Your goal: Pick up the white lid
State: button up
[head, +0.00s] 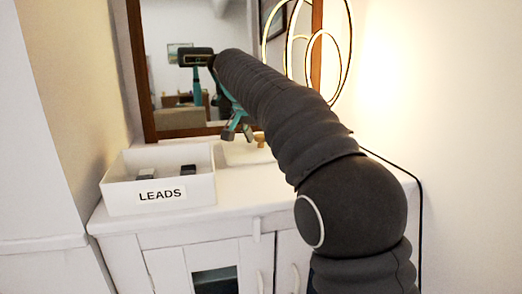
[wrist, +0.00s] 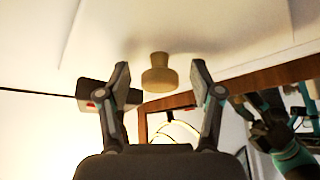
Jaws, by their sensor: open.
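The white lid (head: 240,154) lies on the white cabinet top, partly hidden behind my arm. Its tan knob (head: 261,140) shows just right of my gripper (head: 236,130), which points down above the lid. In the wrist view the knob (wrist: 158,73) appears beyond and between the two fingertips of my gripper (wrist: 158,80). The fingers are open with a gap on both sides of the knob, and nothing is held. The lid's pale surface blends with the cabinet top there, so its edges are hard to tell.
A white box labelled LEADS (head: 150,203) holds dark items, left of the lid. A wood-framed mirror (head: 165,80) stands behind and reflects my arm. A ringed lamp (head: 342,55) is at the back right. A dark block with a red mark (wrist: 105,93) shows near the left finger.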

grip_shut()
jog(key=shift+r, duration=0.1)
